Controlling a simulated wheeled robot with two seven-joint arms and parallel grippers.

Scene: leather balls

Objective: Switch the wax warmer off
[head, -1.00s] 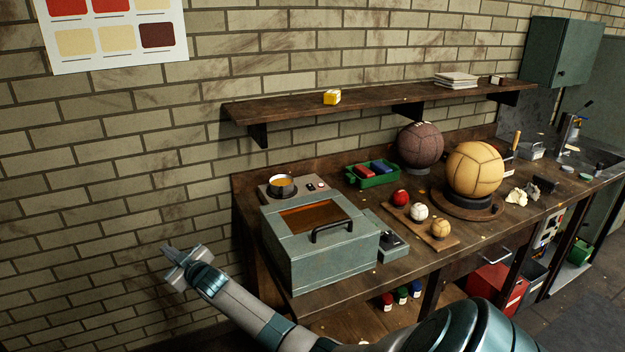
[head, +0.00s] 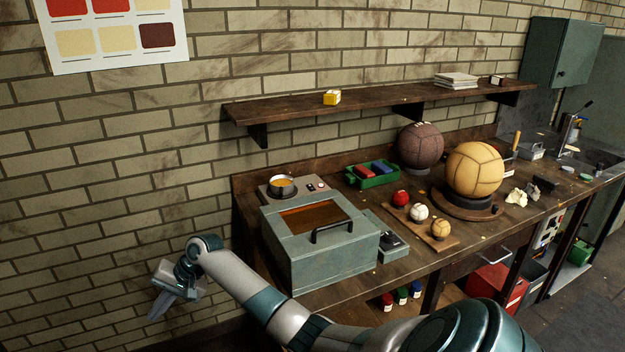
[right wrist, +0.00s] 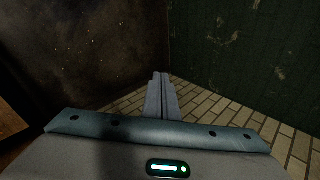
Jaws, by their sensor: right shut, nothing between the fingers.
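The wax warmer (head: 312,184) stands at the back left of the bench, behind the grey-green lidded box. Its round dark pot (head: 282,187) holds amber wax. Small controls with a reddish spot show on its top, right of the pot; the switch position is too small to tell. The box hides the warmer's lower front. My right gripper (head: 157,309) is shut and empty, pointing down beside the left end of the bench, lower than the warmer and well away from it. Its closed fingers also show in the right wrist view (right wrist: 160,92). My left gripper is out of view.
The grey-green box (head: 320,262) with a black handle fills the bench's left front. A green tray (head: 373,174), small balls on a board (head: 420,227) and two large balls stand to the right. A wooden shelf (head: 370,105) overhangs the back. Brick wall lies left of the bench.

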